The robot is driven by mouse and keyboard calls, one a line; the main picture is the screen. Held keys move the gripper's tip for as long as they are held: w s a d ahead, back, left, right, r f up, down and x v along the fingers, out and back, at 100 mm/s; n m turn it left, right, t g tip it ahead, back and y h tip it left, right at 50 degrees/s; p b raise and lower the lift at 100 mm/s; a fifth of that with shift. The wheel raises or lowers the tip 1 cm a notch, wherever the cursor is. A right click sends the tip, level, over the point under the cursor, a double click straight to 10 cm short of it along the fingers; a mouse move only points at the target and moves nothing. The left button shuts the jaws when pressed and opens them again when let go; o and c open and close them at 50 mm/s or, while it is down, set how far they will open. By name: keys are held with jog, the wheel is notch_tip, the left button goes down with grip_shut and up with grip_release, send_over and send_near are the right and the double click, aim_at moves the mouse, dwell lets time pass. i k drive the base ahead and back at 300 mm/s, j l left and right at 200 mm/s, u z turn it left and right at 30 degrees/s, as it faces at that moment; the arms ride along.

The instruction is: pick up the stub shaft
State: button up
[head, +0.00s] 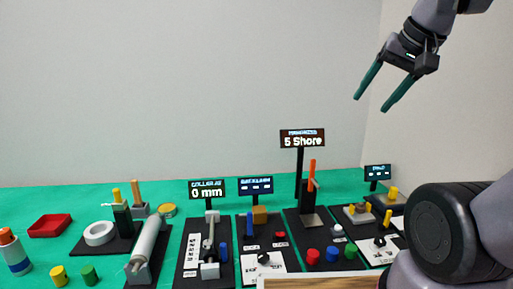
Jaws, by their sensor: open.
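My gripper (371,103) is high at the upper right, with its two teal fingers apart and pointing down-left. Nothing is between the fingers, and it is well above the table and apart from everything on it. I cannot tell for sure which part is the stub shaft. A grey shaft-like bar (211,236) stands in the collar station. A larger light grey roller (147,242) lies on a black base left of it. Small yellow (59,275) and green (89,274) cylinders stand at the front left.
The green table (30,205) carries a red tray (50,225), a white ring (99,233) and several black station boards with displays, including a tall "5 Shore" sign (302,138). A wooden edge (315,282) shows at the bottom. My arm hides the right front.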

aim_at(393, 191)
jog(key=z, duration=0.85)
